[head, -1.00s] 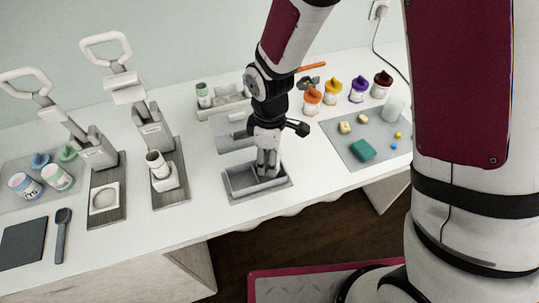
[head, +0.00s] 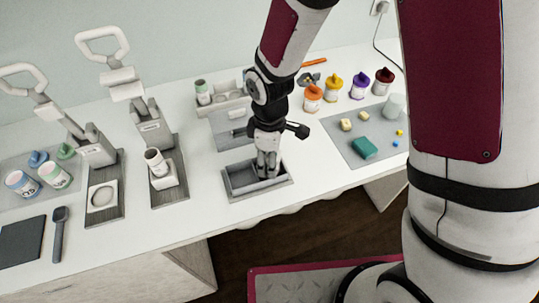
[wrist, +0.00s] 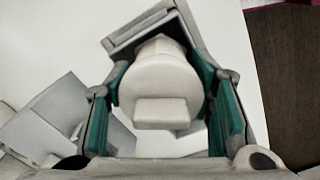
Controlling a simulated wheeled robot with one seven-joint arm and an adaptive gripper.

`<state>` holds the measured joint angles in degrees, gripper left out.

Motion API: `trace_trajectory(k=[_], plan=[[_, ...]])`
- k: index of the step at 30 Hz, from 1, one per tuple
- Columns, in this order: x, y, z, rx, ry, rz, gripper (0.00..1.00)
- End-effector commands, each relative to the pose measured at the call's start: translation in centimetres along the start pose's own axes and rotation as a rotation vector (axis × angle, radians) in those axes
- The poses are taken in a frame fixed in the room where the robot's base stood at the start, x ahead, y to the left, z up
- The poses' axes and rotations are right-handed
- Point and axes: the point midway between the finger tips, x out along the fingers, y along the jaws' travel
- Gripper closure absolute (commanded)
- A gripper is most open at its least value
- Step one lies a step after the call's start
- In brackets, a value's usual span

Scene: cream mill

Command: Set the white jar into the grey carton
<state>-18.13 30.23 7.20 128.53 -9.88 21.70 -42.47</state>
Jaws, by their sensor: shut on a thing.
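The white jar (wrist: 160,85) is between the green-padded fingers of my gripper (wrist: 166,100) in the wrist view. The fingers are shut on its sides. The grey carton (wrist: 178,12) shows behind the jar, with its rim at the top of that view. In the head view my gripper (head: 268,168) points down at the right part of the open grey carton (head: 236,190), which stands on the white table. The jar is largely hidden there by my fingers. I cannot tell whether it touches the carton's floor.
Left of the carton stand two lever presses (head: 150,130), one with a white cup (head: 155,162). A grey holder (head: 222,110) is behind. Orange, yellow, purple and dark red pots (head: 360,86) stand at the back right. A grey mat (head: 350,138) with small blocks lies on the right.

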Motion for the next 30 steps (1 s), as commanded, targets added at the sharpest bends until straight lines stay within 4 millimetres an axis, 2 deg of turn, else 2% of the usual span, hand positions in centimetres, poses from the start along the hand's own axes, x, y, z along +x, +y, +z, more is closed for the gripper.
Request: trace_trajectory(k=[16,25,30], plan=[[0.2,0.0,0.0,0.0,0.0,0.0,0.66],[1.0,0.0,0.0,-0.001,-0.001,-0.001,0.65],[1.6,0.0,0.1,-0.001,-0.002,-0.003,0.72]])
